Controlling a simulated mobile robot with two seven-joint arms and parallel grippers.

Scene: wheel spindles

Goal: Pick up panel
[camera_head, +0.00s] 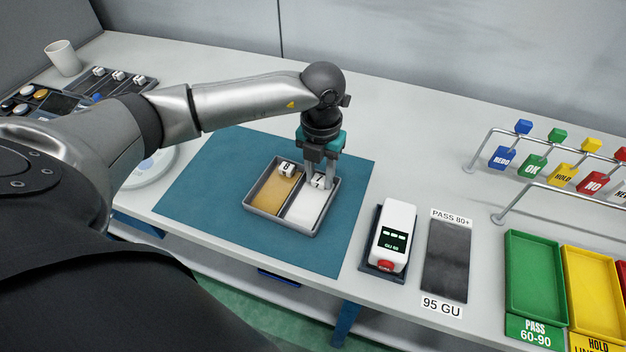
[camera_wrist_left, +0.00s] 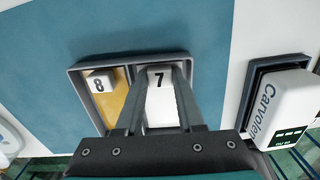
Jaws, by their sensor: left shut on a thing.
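A grey two-compartment tray (camera_head: 316,231) lies on the blue mat. Its right compartment holds a white panel (camera_head: 304,209) with a white block (camera_wrist_left: 160,78) marked 7 at its far end. Its left compartment holds a tan panel (camera_head: 270,195) with a white block (camera_wrist_left: 101,82) marked 8 at its far end. My left gripper (camera_head: 318,184) points down and is shut on the block marked 7, with one finger on each side. The fingers hide part of the white panel in the wrist view. I cannot tell whether the panel is lifted. My right gripper is out of view.
Right of the blue mat (camera_head: 205,187) stand a white meter (camera_head: 394,230) in a dark cradle and a dark grey plate (camera_head: 446,262). Farther right are green (camera_head: 535,275) and yellow trays and a rail with hanging tags. A white cup (camera_head: 63,58) stands far left.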

